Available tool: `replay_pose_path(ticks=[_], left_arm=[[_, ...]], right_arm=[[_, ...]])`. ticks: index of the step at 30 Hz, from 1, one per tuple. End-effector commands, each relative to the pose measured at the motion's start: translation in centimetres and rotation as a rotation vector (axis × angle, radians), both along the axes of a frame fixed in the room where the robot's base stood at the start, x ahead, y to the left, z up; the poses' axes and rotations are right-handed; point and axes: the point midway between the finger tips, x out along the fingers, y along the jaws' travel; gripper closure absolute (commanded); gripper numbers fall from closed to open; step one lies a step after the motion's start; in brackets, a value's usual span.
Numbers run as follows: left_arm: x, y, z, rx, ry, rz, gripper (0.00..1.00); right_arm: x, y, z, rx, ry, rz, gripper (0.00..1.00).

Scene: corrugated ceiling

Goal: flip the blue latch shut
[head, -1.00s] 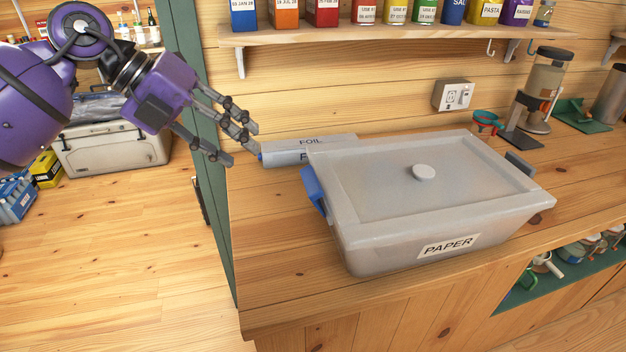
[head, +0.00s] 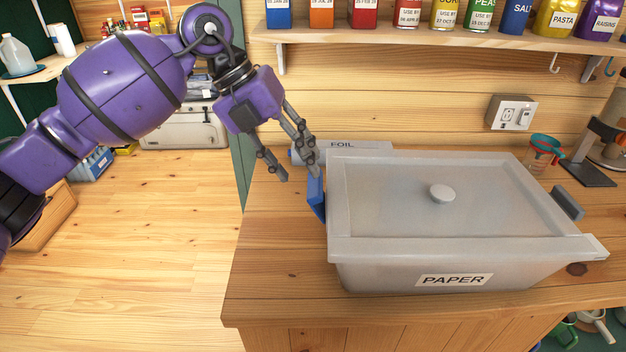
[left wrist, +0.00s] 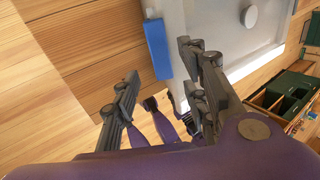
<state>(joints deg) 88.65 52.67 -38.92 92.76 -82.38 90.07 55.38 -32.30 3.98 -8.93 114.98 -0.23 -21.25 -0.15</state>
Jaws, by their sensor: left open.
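The blue latch (head: 316,194) is on the left end of the grey lidded box labelled PAPER (head: 350,268). In the head view it tilts out from the box wall. The latch also shows in the left wrist view (left wrist: 158,49), beyond the fingers at the box edge. My left gripper (head: 298,176) is open and empty, just left of the latch, with its far fingers close to it. I cannot tell whether they touch it. The lid (head: 390,205) with its round knob lies on the box. My right gripper is not in view.
A grey FOIL box (head: 362,146) lies behind the PAPER box. A shelf (head: 400,34) with several labelled containers hangs above. A dark latch (head: 567,203) is on the box's right end. The counter front left of the box (head: 265,270) is bare.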

Motion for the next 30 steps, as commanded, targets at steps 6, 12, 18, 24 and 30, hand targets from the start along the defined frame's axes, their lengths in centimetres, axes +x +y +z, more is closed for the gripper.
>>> replay_pose_path(ticks=[6,12,18,24,30], left_arm=[[-0.2,-1.8,-3.0,-0.001,0.000,-0.001,0.59],[-0.1,-2.6,-4.4,-0.002,-0.001,0.000,0.59],[-0.1,-2.6,-4.6,-0.002,-0.002,0.000,0.59],[-0.1,-2.6,-4.6,-0.002,-0.001,0.000,0.75],[-0.1,-2.6,-4.6,-0.002,-0.001,0.000,1.00]], right_arm=[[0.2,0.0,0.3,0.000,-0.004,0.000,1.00],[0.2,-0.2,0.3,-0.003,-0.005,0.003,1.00],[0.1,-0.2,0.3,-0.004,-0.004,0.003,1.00],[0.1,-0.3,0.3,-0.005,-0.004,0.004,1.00],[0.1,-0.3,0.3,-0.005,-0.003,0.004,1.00]])
